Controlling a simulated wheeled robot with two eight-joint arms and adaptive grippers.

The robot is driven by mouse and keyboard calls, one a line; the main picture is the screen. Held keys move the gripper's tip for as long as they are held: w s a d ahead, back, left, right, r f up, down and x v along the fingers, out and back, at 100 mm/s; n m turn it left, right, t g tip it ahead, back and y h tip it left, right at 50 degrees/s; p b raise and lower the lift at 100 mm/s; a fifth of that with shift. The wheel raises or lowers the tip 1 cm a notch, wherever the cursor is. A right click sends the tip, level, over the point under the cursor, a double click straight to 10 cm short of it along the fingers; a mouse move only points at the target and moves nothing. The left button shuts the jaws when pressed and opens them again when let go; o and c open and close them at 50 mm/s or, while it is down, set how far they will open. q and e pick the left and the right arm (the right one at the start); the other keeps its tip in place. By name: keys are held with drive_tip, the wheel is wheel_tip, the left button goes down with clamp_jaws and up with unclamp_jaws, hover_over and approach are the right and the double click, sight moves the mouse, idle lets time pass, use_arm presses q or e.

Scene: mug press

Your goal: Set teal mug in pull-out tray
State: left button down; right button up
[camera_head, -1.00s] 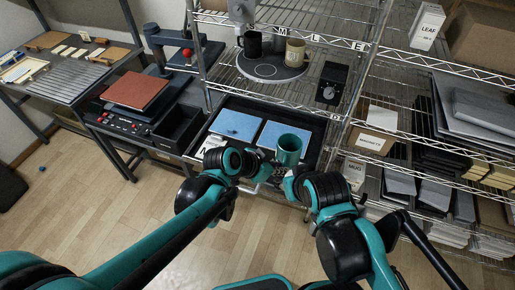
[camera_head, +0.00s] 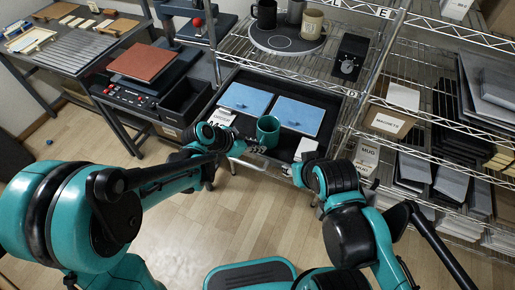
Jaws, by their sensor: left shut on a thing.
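The teal mug (camera_head: 267,131) is upright at the front part of the pull-out tray (camera_head: 243,76), in front of the two blue pads. My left gripper (camera_head: 251,145) reaches it from the left and is shut on it. Whether the mug's base touches the tray floor I cannot tell. My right gripper (camera_head: 292,170) is at the tray's front edge, to the right of and below the mug. Its fingers are small and partly hidden by its own wrist, so their opening is unclear.
Blue pads (camera_head: 246,99) lie in the tray. A white block (camera_head: 305,148) is at its front right. Above, a round dark plate (camera_head: 285,41) carries a black mug (camera_head: 265,14) and a beige mug (camera_head: 311,23). Wire shelves with boxes stand right; a red-topped press (camera_head: 148,63) stands left.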

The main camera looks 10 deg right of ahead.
use_arm(q)
drive_tip(key=shift+r, duration=0.1)
drive_tip(key=c, duration=1.6)
unclamp_jaws()
drive_tip(key=shift+c, duration=0.2)
drive_tip(key=p+v, duration=0.4)
drive_tip(key=v, duration=0.8)
drive_tip(key=s+a+r+n+t+y, duration=0.1)
drive_tip(key=s+a+n+y, duration=0.3)
drive_tip(key=a, duration=0.5)
drive_tip(key=s+a+r+n+t+y, duration=0.2)
drive_tip(key=s+a+n+y, duration=0.2)
drive_tip(key=s+a+n, duration=0.3)
drive_tip(key=a+n, duration=0.2)
drive_tip(key=a, duration=0.1)
drive_tip(key=shift+r+n+t, duration=0.3)
drive_tip(key=shift+t, duration=0.1)
drive_tip(key=shift+s+a, duration=0.1)
drive_tip(key=shift+a, duration=0.05)
